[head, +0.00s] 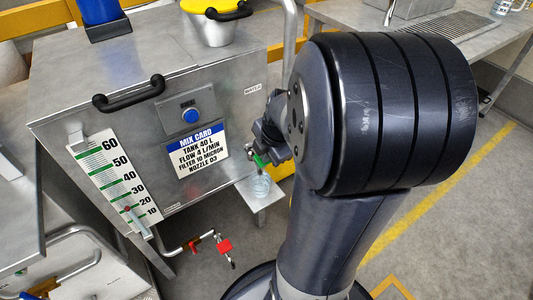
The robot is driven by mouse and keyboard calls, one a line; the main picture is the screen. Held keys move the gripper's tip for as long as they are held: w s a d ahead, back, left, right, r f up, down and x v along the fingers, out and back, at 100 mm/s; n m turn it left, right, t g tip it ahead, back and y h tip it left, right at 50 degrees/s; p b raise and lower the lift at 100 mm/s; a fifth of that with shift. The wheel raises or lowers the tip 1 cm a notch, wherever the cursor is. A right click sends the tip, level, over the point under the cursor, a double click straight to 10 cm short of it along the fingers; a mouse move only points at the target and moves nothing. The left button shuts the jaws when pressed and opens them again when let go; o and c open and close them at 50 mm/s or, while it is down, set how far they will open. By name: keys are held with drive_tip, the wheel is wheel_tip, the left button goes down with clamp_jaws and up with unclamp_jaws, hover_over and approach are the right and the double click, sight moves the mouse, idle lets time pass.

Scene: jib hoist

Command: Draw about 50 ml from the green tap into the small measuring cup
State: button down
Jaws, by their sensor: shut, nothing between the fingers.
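The green tap (261,160) is on the right side of the grey metal tank, and its green handle shows just below my gripper. My gripper (266,146) is shut and empty, close to the handle; I cannot tell whether it touches it. Its fingertips are small and partly hidden by my arm. The small measuring cup (260,187) is clear and stands upright on a small metal shelf (272,203) below the tap. The cup's fill level is too small to read.
The tank (85,90) has a level scale (115,175), a blue button (190,115) and a mix card (202,150). A red-handled valve (225,246) sits low in front. A yellow-lidded bucket (217,25) stands on top. Floor at right is clear.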

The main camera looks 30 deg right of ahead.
idle(0.9)
drive_tip(key=shift+r+p, duration=0.55)
drive_tip(key=shift+r, duration=0.25)
